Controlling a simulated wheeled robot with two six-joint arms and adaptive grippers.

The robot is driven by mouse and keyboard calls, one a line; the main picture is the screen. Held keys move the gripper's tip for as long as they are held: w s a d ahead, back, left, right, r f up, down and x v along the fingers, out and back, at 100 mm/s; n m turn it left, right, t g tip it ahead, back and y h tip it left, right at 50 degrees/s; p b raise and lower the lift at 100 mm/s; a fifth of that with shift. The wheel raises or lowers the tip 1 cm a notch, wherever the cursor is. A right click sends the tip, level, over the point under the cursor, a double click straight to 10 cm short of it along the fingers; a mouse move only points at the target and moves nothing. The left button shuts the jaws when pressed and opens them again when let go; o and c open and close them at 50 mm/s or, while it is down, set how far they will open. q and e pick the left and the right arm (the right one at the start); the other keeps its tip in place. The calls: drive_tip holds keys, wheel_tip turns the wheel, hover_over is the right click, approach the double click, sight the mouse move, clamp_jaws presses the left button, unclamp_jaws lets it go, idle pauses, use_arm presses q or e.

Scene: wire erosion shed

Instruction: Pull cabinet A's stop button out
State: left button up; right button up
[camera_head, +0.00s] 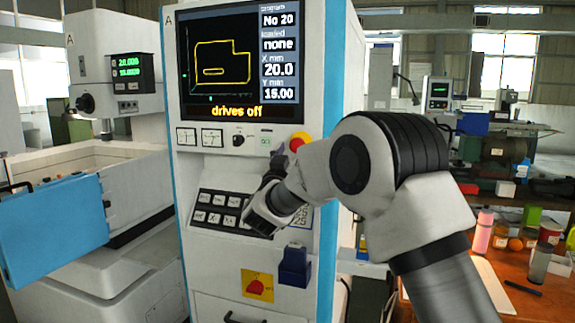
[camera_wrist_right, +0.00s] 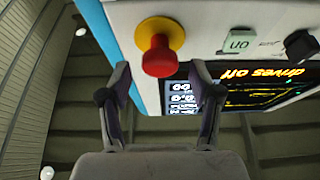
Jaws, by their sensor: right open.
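Cabinet A (camera_head: 225,165) stands upright in the head view, with a lit screen reading "drives off". Its stop button (camera_head: 297,142), a red knob on a yellow disc, sits below the screen's right corner, partly hidden by my right arm. In the right wrist view the stop button (camera_wrist_right: 158,58) shows fully, upper left of centre. My right gripper (camera_wrist_right: 158,80) is open and empty, with its two fingertips apart on either side of the knob in the picture. In the head view my right gripper (camera_head: 277,165) is mostly hidden. My left gripper is out of view.
A green button (camera_head: 265,142) and a black rotary knob (camera_head: 238,141) are left of the stop button. A keypad (camera_head: 218,212) and a blue box (camera_head: 294,266) are below. The machine with a blue door (camera_head: 52,230) stands left, a cluttered workbench (camera_head: 480,275) right.

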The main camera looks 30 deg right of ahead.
drive_tip(key=v, duration=0.9)
drive_tip(key=shift+a, duration=0.15)
drive_tip(key=shift+s, duration=0.1)
